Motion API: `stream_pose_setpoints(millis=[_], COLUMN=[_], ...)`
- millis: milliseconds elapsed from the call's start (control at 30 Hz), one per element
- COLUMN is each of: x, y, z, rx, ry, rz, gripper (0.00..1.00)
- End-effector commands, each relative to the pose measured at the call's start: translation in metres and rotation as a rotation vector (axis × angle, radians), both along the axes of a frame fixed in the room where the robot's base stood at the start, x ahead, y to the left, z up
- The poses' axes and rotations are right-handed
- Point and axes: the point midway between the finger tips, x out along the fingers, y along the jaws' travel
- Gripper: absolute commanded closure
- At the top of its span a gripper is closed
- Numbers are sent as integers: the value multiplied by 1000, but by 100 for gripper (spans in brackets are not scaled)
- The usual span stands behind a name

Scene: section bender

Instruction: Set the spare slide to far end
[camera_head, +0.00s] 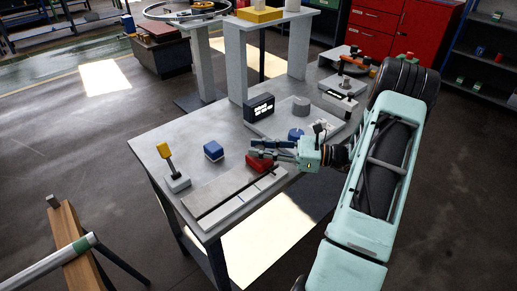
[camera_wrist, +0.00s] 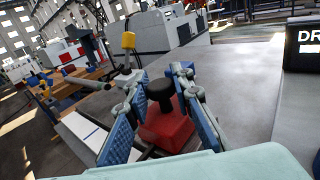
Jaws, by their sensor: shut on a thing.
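A red slide block (camera_head: 259,164) sits at the right part of a grey slotted rail plate (camera_head: 222,196) on the bench. In the wrist view the red block (camera_wrist: 166,130) carries an upright black knob (camera_wrist: 160,92). My gripper (camera_head: 262,148) reaches in from the right, over the red block. In the wrist view the blue-padded fingers of my gripper (camera_wrist: 160,78) stand on both sides of the knob, closed on the slide. The fingers and arm hide part of the slide in the head view.
A yellow-handled lever (camera_head: 168,158) on a grey base and a blue block (camera_head: 213,150) stand left of the gripper. A black display box (camera_head: 259,107) and a grey cylinder (camera_head: 301,105) stand behind. The bench's left front edge is close to the plate.

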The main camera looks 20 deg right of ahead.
Motion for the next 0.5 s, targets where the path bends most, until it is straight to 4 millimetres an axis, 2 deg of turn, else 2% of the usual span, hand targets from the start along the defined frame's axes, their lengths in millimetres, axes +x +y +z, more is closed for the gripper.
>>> stream_pose_setpoints(millis=[267, 300, 433, 500], x=[2, 2, 2, 2], y=[-6, -6, -5, -5], z=[1, 1, 1, 1], rx=[-5, -6, -6, -4], ry=[-4, -3, -3, -3], rz=[-14, -14, -13, -11], gripper=[100, 75, 61, 60])
